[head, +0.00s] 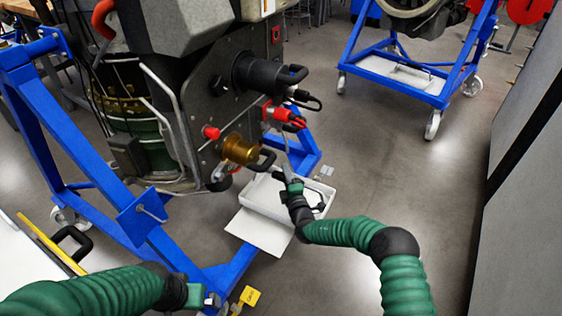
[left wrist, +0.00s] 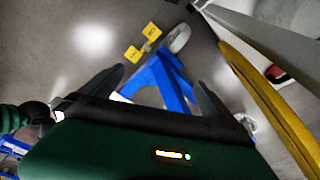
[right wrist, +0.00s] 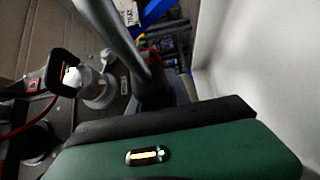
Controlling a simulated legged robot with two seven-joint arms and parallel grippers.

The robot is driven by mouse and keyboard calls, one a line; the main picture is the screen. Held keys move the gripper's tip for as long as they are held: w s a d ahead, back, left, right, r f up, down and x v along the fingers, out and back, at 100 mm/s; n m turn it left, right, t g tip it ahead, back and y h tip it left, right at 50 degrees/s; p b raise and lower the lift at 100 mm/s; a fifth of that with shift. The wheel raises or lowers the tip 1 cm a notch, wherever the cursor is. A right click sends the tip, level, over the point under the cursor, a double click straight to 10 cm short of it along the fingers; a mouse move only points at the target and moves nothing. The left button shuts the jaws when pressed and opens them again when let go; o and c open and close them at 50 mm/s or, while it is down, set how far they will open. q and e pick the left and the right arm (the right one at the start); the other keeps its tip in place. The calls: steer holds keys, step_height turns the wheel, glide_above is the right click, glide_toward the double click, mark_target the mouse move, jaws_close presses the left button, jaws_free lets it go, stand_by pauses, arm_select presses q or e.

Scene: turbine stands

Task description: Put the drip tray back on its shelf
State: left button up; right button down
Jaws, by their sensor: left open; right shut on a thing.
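A shallow white tray (head: 262,198) with raised rims, which looks like the drip tray, sits low beneath the engine. A dark loop shows at its right side. A flat white panel (head: 262,233), possibly the shelf, lies partly under its near side. My right gripper (head: 287,177) is over the tray in the head view, shut on a slim grey bar (head: 286,150). The bar also shows in the right wrist view (right wrist: 122,38); what it belongs to is unclear. My left gripper (head: 207,297) is open and empty near the blue stand's front; its fingers flank a blue foot in the left wrist view (left wrist: 160,92).
The engine (head: 205,95) with protruding connectors hangs in a blue stand (head: 150,228). A yellow tag (head: 249,295) is at the stand's front. Another blue stand (head: 440,98) is at the back right. A grey wall (head: 525,200) bounds the right; floor before it is clear.

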steer(key=f+b, duration=0.4)
steer(key=f, duration=0.1)
steer(key=f+b, duration=0.2)
steer(key=b, duration=0.1)
steer(key=shift+w+f, duration=0.25)
steer(key=shift+w, duration=0.15)
arm_select(q)
steer(key=s+x, duration=0.1)
steer(key=x, duration=0.6)
arm_select(e)
steer(key=shift+f, duration=0.25)
arm_select(q)
steer(key=shift+f, duration=0.2)
arm_select(e)
steer(key=shift+f, duration=0.2)
steer(key=c, duration=1.2)
jaws_free()
steer(key=shift+o, duration=0.4)
steer(key=shift+s+f, duration=0.1)
